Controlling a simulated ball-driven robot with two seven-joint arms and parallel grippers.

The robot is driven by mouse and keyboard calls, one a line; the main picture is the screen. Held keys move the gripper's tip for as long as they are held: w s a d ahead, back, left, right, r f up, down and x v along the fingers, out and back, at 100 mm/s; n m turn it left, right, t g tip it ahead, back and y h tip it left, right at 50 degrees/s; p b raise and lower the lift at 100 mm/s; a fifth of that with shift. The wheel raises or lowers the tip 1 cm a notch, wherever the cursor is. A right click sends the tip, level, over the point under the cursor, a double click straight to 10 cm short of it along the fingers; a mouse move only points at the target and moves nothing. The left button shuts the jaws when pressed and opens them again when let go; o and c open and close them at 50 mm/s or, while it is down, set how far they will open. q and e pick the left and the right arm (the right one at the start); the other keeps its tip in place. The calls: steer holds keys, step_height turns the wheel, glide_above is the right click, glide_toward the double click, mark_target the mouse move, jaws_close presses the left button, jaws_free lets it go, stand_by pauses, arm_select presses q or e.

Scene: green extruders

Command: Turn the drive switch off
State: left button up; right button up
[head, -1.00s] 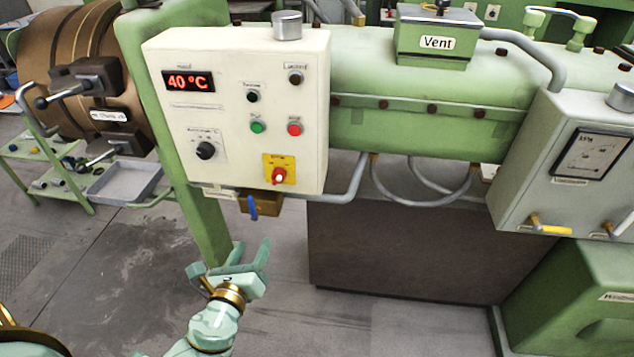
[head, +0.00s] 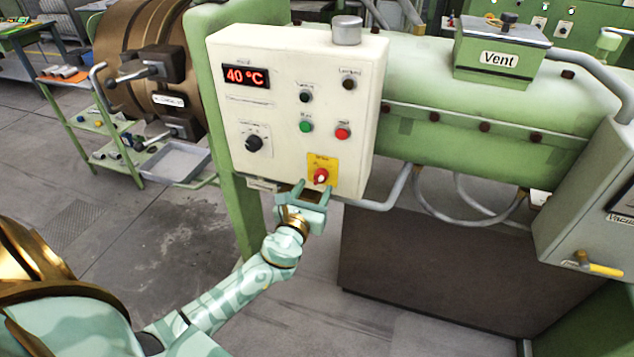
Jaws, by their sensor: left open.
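The drive switch is most likely the red rotary knob (head: 320,176) on a yellow plate (head: 332,163), low on the right of the cream control box (head: 222,110); the plate's lettering is too small to read. My left gripper (head: 311,190) is open and empty, its fingers pointing up just below and left of the red knob, in front of the box's lower edge. Whether the fingers touch the box, I cannot tell. My right gripper is not in view.
The box also carries a display reading 40 °C (head: 246,77), a black dial (head: 254,143), a green button (head: 306,126) and a red button (head: 342,133). A grey conduit (head: 385,196) runs below it. A grey tray (head: 175,162) sits at the left. Floor is clear at lower left.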

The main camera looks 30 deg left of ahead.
mark_target(317, 183)
arm_select(q)
steer(key=shift+x, duration=1.55)
steer(key=c, duration=1)
steer(key=shift+o, duration=0.2)
